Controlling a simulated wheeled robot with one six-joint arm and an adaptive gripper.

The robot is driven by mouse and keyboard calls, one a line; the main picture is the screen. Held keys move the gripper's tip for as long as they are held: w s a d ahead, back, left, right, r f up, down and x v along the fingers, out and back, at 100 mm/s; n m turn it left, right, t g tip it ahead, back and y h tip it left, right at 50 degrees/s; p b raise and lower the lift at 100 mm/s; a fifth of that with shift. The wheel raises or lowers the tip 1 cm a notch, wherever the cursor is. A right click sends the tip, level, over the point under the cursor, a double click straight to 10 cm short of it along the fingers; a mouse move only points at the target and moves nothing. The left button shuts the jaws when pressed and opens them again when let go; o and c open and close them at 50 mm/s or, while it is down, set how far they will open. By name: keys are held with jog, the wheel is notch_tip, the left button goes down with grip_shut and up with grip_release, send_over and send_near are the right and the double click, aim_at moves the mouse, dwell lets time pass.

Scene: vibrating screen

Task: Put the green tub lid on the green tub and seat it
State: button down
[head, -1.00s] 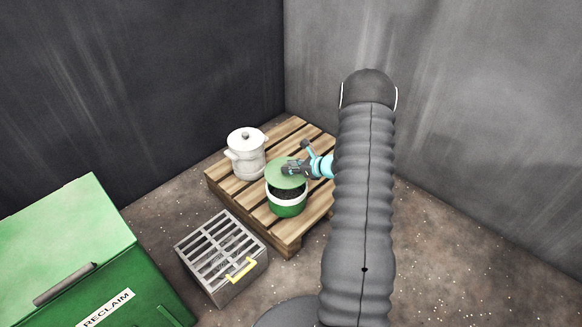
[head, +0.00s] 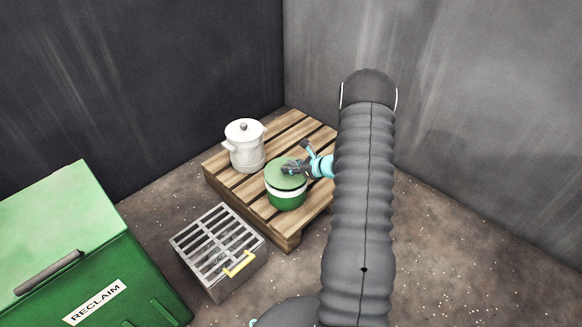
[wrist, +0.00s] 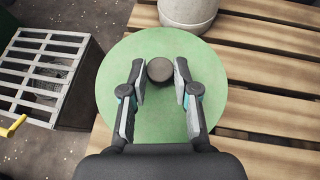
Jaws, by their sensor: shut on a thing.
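The green tub (head: 287,200), with a white band near its top, stands on the wooden pallet. The round green lid (head: 278,178) lies over the tub's mouth and hides the dark contents. It looks about level, but I cannot tell whether it is fully seated. In the wrist view the lid (wrist: 160,125) fills the middle, with a dark round knob (wrist: 160,69) at its centre. My gripper (head: 289,169) is above the lid with its fingers closed on the knob. In the wrist view the gripper fingers (wrist: 160,78) stand on either side of the knob. The tub is hidden under the lid there.
A white lidded pot (head: 245,150) stands on the pallet (head: 226,184) behind and left of the tub. A metal grate box (head: 232,278) with a yellow handle stands on the floor in front. A green RECLAIM bin (head: 150,275) is at lower left. Walls rise behind.

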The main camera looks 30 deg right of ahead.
jog(key=shift+f+b, duration=0.9)
jog(key=shift+f, duration=0.1)
dwell(0.4)
jog(key=c, duration=0.8)
grip_release()
jog(key=v, duration=1.2)
